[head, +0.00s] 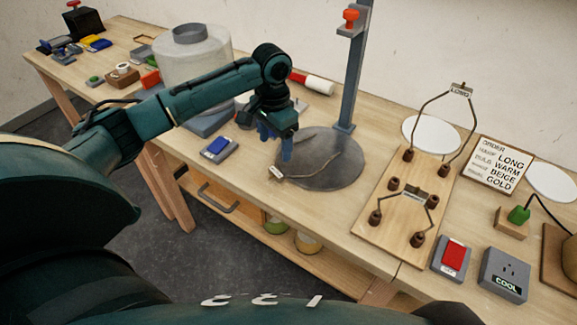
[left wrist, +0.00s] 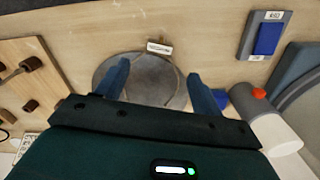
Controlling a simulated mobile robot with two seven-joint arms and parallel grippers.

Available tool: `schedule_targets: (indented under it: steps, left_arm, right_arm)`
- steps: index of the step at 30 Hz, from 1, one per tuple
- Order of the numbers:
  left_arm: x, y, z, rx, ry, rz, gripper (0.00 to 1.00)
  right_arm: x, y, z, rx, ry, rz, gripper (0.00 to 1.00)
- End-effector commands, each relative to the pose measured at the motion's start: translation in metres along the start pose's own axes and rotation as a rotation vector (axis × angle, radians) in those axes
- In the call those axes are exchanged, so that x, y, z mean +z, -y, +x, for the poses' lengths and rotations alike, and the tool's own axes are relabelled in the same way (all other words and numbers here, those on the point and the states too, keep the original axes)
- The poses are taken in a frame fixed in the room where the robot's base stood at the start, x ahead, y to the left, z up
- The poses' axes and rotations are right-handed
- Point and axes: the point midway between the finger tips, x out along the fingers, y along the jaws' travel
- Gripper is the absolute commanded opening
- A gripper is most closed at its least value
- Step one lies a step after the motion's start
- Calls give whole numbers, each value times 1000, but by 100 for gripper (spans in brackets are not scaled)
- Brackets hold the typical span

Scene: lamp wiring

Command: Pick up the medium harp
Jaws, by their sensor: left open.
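The medium harp is a thin bent wire with a small label tag (head: 278,173), lying on the round grey disc (head: 318,178) at the foot of the upright post. Its tag lies at the disc's near-left edge. In the left wrist view the tag (left wrist: 159,46) shows beyond the fingertips, near the disc's rim. My left gripper (head: 277,143) is open above the disc, pointing down, with its blue fingers apart. In the left wrist view the open fingers (left wrist: 158,80) spread over the disc with nothing held between them. My right gripper is not in view.
A wooden rack (head: 379,232) to the right holds the long harp (head: 450,98) and a shorter harp (head: 405,196) on brown pegs. A blue switch block (head: 217,148) sits left of the disc. The grey post (head: 351,75) rises behind it. A red switch block (head: 452,257) stands farther right.

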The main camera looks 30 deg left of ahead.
Motion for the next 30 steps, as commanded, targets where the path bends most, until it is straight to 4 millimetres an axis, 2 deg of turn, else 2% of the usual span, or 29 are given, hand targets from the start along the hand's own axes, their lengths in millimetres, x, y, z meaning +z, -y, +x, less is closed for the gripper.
schedule_targets:
  steps: [3, 11, 21, 30]
  left_arm:
    - [0, 0, 22, 0, 2, 1, 67]
    - [0, 0, 43, -1, -1, 2, 67]
    - [3, -2, 87, -1, -2, 2, 67]
    - [3, -1, 90, -1, -2, 3, 66]
  right_arm:
    - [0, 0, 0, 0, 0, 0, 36]
    - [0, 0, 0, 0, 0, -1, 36]
    - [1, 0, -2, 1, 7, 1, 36]
    - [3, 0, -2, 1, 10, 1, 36]
